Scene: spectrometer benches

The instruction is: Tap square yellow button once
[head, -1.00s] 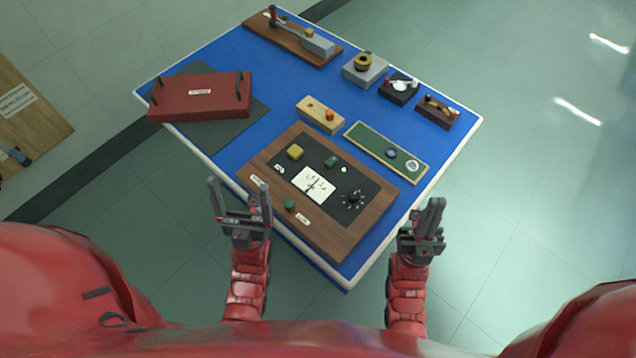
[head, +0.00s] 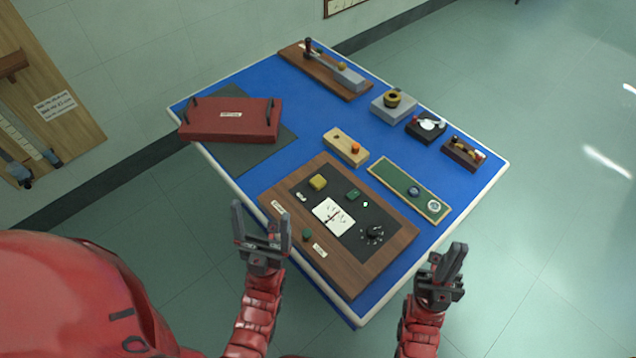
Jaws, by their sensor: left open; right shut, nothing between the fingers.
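The square yellow button (head: 318,182) sits on the dark face of a wooden instrument panel (head: 376,268), toward its upper left corner. A small green block (head: 353,195), a white meter card (head: 334,216), a black dial (head: 374,234) and a round green knob (head: 307,235) share the panel. My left gripper (head: 260,220) is open and empty at the panel's near left edge, below and left of the yellow button and apart from it. My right gripper (head: 450,266) is shut and empty, off the table's lower right edge.
The panel lies on a blue table (head: 300,136). A red case (head: 230,120) stands at the left. Several small devices line the far right edge.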

